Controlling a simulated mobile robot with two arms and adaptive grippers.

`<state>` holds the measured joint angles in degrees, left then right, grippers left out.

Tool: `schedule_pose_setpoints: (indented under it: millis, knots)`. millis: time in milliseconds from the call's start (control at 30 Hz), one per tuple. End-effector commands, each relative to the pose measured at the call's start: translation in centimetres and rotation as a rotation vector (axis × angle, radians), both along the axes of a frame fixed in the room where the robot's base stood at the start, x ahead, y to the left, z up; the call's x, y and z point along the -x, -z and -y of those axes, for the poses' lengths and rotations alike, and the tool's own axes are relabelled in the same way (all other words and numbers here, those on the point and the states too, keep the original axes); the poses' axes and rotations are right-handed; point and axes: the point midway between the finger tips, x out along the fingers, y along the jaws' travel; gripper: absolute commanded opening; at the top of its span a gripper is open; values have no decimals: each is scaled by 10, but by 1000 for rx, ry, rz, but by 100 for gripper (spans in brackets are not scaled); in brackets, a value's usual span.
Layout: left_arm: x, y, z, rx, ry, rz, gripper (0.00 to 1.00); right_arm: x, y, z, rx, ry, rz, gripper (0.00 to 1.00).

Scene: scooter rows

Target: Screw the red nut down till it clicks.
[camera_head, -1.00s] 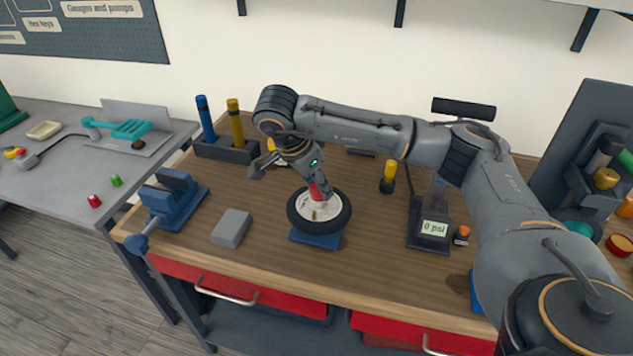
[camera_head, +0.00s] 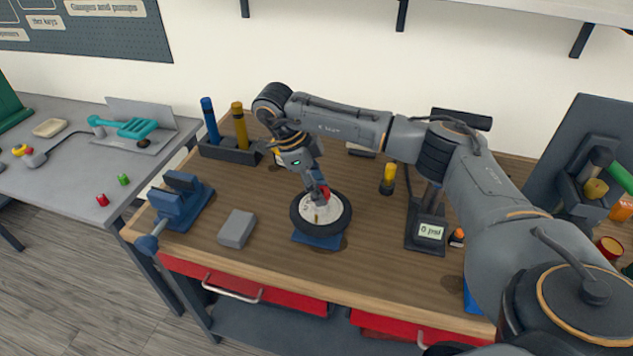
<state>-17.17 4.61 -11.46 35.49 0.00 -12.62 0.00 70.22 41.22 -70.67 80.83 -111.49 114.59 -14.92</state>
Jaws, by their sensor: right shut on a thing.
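The wheel (camera_head: 341,222) with a black tyre and pale hub lies flat on a blue stand (camera_head: 318,241) on the wooden workbench. My right gripper (camera_head: 321,194) comes down from above and is shut on the red nut (camera_head: 326,190) over the hub. The fingers hide part of the nut, and I cannot tell how far down it sits. A small brass-coloured stem (camera_head: 317,217) shows on the hub in front of the fingers. My left gripper is not in view.
A grey block (camera_head: 237,229) and a blue vise (camera_head: 180,200) stand to the left. A gauge reading 0 psi (camera_head: 430,231) and a yellow-handled tool (camera_head: 389,177) stand to the right. A rack with blue and yellow tubes (camera_head: 228,152) is behind. Bare wood lies in front.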

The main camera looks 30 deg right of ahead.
Motion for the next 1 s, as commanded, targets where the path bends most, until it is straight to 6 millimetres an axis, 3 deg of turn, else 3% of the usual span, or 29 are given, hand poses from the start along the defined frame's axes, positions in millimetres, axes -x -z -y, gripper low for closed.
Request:
schedule_pose_setpoints:
  millis: [133,367,400,533,867,1000]
  knots:
    - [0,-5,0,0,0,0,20,7,4,2,7,110,-29,8]
    - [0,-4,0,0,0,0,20,7,5,2,7,123,-29,9]
    - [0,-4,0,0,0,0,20,7,5,2,8,122,-29,41]
    - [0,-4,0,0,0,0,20,6,4,1,6,121,-25,65]
    - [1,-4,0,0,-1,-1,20,3,1,0,3,120,-15,65]
    - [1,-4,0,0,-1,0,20,0,-9,-2,3,118,-11,65]
